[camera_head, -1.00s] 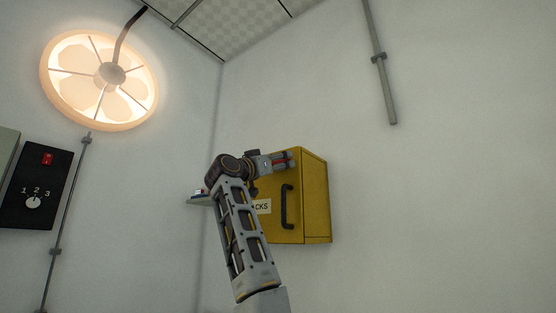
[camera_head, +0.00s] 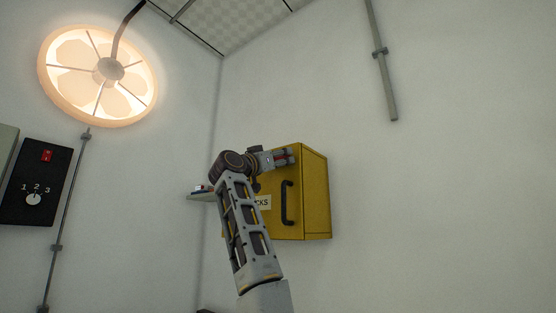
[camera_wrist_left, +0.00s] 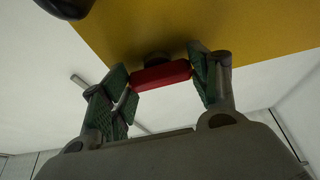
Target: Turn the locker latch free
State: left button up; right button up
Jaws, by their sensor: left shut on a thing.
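The yellow locker (camera_head: 316,195) hangs on the white wall, with a black handle (camera_head: 287,203) on its front and a label partly hidden by my arm. My left gripper (camera_head: 288,157) is at the upper part of the locker front. In the left wrist view, the red latch (camera_wrist_left: 161,75) lies between the two green-padded fingers of my left gripper (camera_wrist_left: 160,80), which are shut on its ends. The latch sits on a dark round mount against the yellow face. In the head view the latch is mostly covered by the gripper. My right gripper is out of view.
A black panel (camera_head: 50,190) with a red switch and a 1-2-3 knob is on the left wall. A round lit lamp (camera_head: 128,75) hangs above it.

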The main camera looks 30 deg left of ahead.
pick_arm(q)
jog(key=shift+m+h, duration=0.6)
jog(key=shift+m, duration=0.4)
jog(key=shift+a+m+g+h+b, duration=0.15)
jog(key=shift+m+g+h+b, duration=0.4)
jog(key=shift+m, duration=0.85)
jog(key=m+g+h, duration=0.1)
jog(key=m+h, duration=0.1)
jog(key=m, duration=0.2)
jog(key=m+h+p, duration=0.1)
jog(key=m, duration=0.3)
jog(key=shift+g+h, duration=0.35)
jog(key=m+g, duration=0.1)
jog(key=m, duration=0.1)
jog(key=m+g, duration=0.1)
jog(key=m, duration=0.2)
jog(key=shift+r+h, duration=0.1)
jog(key=shift+h, duration=0.2)
jog(key=shift+m+g, duration=0.9)
jog(key=shift+m, duration=1.4)
jog(key=o, duration=1)
